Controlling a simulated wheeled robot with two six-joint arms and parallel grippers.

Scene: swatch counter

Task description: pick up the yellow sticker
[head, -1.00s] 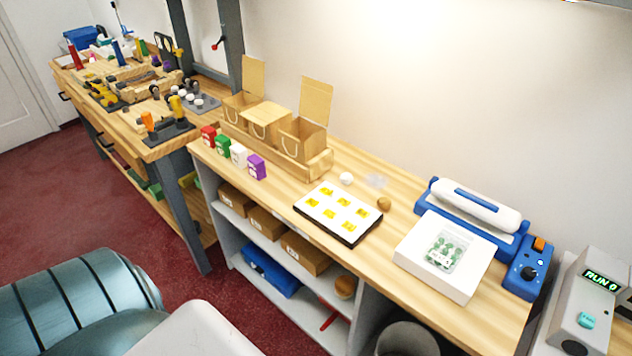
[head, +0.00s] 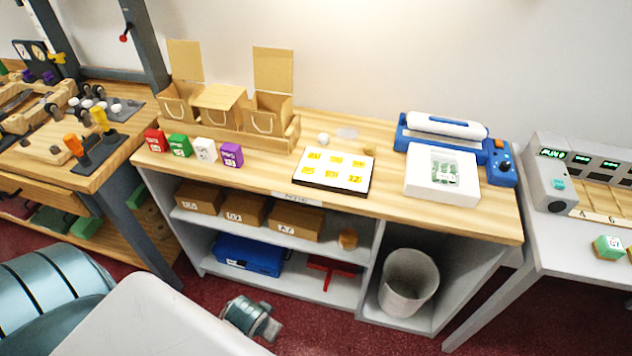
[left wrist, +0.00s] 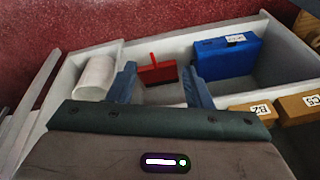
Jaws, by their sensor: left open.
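Several yellow stickers (head: 335,166) lie in two rows on a white sheet with a dark edge (head: 304,177) on the wooden counter in the head view. They carry small marks too small to read. The stickers do not show in the left wrist view. My left gripper (left wrist: 160,80) is open and empty there, its two blue fingers apart in front of the lower shelves of the counter, away from the sheet. My right gripper is not in view.
Red, green, white and purple boxes (head: 232,155) stand left of the sheet, before a wooden rack (head: 285,139). A white box (head: 420,187) and blue-white sealer (head: 410,142) stand right. Below are cardboard boxes (head: 245,209), a blue case (head: 249,255) and a bin (head: 409,281).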

